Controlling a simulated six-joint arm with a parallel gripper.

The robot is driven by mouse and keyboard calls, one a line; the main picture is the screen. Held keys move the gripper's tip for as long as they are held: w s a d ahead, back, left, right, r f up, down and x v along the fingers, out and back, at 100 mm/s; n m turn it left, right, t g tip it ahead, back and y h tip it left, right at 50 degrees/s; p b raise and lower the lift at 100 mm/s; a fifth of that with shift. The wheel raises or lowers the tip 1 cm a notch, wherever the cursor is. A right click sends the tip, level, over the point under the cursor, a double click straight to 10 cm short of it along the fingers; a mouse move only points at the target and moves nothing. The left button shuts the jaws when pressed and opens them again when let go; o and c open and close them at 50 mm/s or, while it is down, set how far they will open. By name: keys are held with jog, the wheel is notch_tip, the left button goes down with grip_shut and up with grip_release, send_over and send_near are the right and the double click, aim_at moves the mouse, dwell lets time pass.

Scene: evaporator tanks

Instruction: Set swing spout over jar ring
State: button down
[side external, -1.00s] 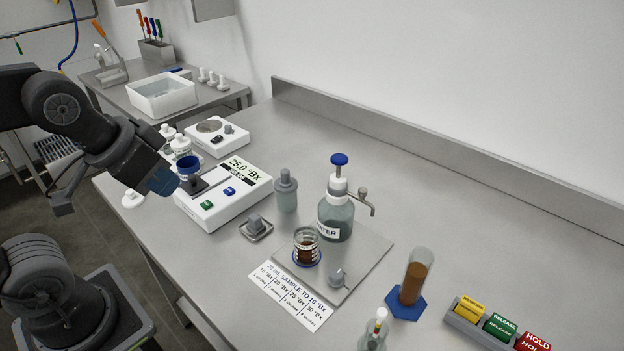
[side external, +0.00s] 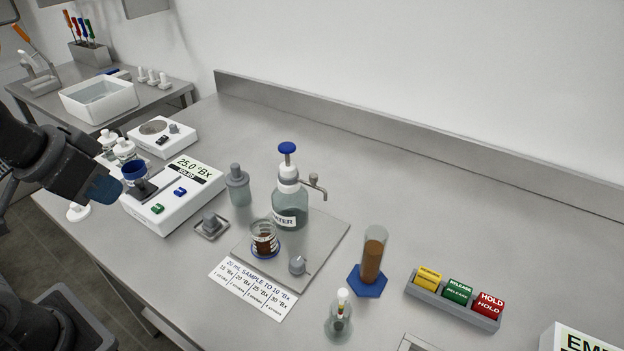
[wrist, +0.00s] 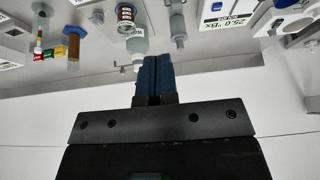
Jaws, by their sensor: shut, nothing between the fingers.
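The water bottle (side external: 290,212) with a blue pump knob stands on a grey plate. Its metal swing spout (side external: 318,186) points to the right, away from the jar. The glass jar (side external: 264,236) holds brown sample and stands in the blue jar ring (side external: 262,255), in front of the bottle and slightly left. My gripper (side external: 104,188) is shut and empty at the far left, beside the refractometer and well away from the spout. In the wrist view, my gripper (wrist: 153,72) shows shut blue fingers, with the bottle (wrist: 136,44) appearing upside down behind them.
The refractometer (side external: 170,190) with a blue cup (side external: 134,170) is nearest my gripper. A grey capped bottle (side external: 238,188) stands left of the water bottle. The back of the bench is clear.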

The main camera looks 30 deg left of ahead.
jog(key=c, duration=1.8)
grip_release()
jog(key=shift+o, duration=0.8)
jog(key=shift+w+r, duration=0.25)
jog(key=shift+r, duration=0.05)
jog(key=o, duration=0.5)
jog(key=w+r+m, duration=0.1)
jog(key=w+m, duration=0.1)
jog(key=w+d+r+m, duration=0.1)
jog(key=w+r, duration=0.1)
jog(key=w+d+r+m+g, duration=0.1)
jog(key=w+r+m, duration=0.1)
jog(key=shift+m, duration=0.3)
jog(key=shift+c, duration=0.2)
jog(key=shift+o, duration=0.6)
jog(key=w+d+r+m+g, duration=0.1)
jog(key=w+d+r+m, duration=0.2)
jog(key=w+m, duration=0.4)
jog(key=shift+w+d+g, duration=0.3)
jog(key=shift+w+g, duration=0.1)
jog(key=shift+w, duration=0.35)
jog(key=m+g, duration=0.3)
jog(key=m, duration=1.1)
send_over(314, 175)
notch_tip(314, 175, down, 4)
notch_tip(314, 175, down, 14)
jog(key=shift+r, duration=0.1)
grip_shut()
